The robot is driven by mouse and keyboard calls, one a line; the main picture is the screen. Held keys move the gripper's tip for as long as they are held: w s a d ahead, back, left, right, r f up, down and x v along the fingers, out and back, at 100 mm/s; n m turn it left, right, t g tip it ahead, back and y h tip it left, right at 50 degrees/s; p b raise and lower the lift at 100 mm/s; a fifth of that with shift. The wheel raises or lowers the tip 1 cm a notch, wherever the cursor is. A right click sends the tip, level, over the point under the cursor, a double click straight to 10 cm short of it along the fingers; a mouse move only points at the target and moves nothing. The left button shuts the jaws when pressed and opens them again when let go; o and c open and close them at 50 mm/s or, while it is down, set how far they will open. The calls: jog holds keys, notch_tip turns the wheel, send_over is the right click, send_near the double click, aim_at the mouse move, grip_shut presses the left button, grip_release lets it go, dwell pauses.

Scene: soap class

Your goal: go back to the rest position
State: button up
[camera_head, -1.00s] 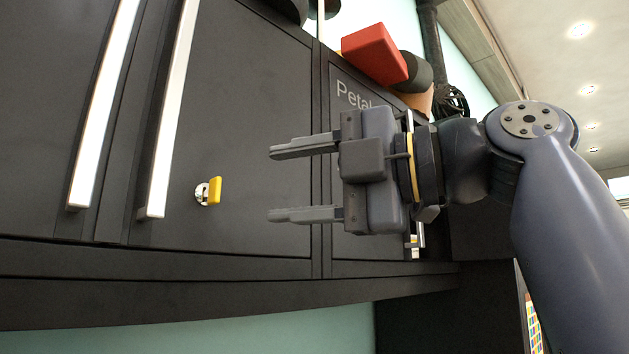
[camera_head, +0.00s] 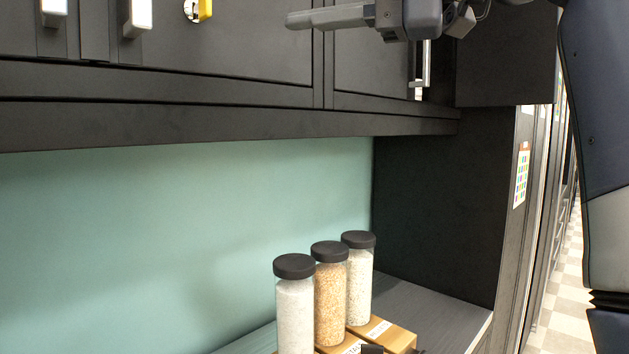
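My gripper (camera_head: 345,14) is at the top edge of the head view, in front of the dark cabinet doors. Only its lower finger and part of its body show; the upper finger is cut off by the frame. Nothing is seen held by the visible finger. Part of my arm runs down the right edge of the view.
Above is a dark wall cabinet (camera_head: 215,50) with pale handles and a yellow key (camera_head: 205,9) in its lock. Below, jars with black lids (camera_head: 331,295) stand on a wooden rack (camera_head: 394,336) on the grey counter (camera_head: 437,308). A tall dark cabinet (camera_head: 440,190) stands at right.

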jog(key=shift+a, duration=0.15)
jog(key=shift+p+x, duration=0.7)
jog(key=shift+x, duration=4.55)
